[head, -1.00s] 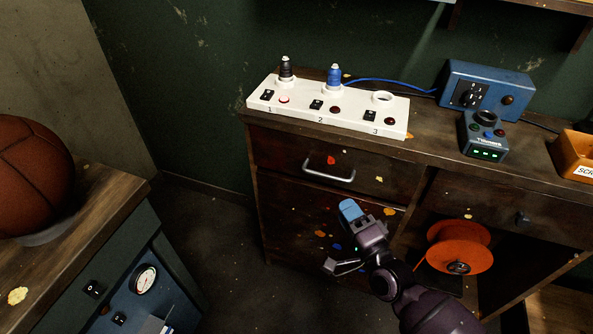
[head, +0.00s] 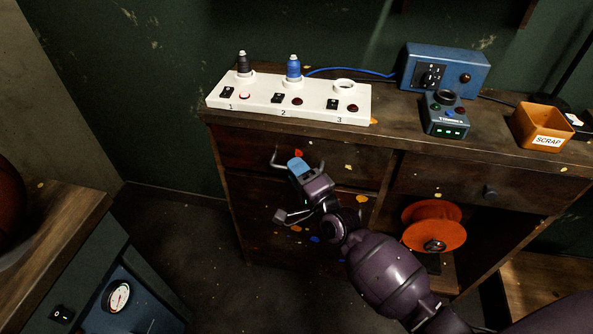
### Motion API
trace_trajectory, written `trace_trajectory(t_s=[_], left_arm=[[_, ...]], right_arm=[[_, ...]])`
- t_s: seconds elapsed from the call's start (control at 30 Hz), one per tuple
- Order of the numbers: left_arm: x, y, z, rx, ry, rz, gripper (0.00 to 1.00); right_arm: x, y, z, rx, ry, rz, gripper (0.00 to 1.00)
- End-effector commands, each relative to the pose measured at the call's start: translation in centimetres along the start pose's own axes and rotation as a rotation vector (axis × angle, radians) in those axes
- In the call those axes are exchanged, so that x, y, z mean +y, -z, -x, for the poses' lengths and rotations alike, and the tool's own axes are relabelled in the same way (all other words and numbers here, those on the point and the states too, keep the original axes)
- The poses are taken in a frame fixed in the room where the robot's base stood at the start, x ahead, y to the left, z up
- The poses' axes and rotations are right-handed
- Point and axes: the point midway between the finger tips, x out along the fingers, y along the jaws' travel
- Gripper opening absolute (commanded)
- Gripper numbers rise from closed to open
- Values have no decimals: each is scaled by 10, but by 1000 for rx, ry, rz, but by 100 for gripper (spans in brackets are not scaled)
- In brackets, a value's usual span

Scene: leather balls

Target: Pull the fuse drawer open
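The drawer with the silver bar handle (head: 275,158) is in the left part of the dark wooden workbench, and its front (head: 240,150) sits flush, shut. I take it to be the fuse drawer; no label shows on it. My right gripper (head: 288,190) is in front of this drawer, with its fingers spread apart. Its blue-tipped upper finger covers the middle of the handle, and the other finger is lower, below the bar. I cannot tell whether the upper finger touches the handle. My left gripper is not in view.
On the bench top stand a white three-socket strip (head: 215,103), a blue box (head: 445,68), a small tester (head: 446,122) and an orange scrap bin (head: 543,141). An orange reel (head: 430,215) sits in the open bay. Another cabinet (head: 85,285) stands at left.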

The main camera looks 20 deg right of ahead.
Motion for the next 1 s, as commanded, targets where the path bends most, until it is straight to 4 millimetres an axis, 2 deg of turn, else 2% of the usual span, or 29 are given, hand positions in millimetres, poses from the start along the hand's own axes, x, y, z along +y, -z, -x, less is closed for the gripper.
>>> trace_trajectory(t_s=[0.3, 0.5, 0.57, 1.0], left_arm=[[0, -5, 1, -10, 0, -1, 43], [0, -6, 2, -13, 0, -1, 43], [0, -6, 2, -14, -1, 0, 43], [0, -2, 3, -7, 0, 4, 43]], right_arm=[[0, 0, -2, 0, 0, 0, 38], [0, 0, -2, 0, 0, 0, 7], [0, 0, -2, 0, 0, 0, 0], [-4, -6, 5, 0, 1, 0, 0]])
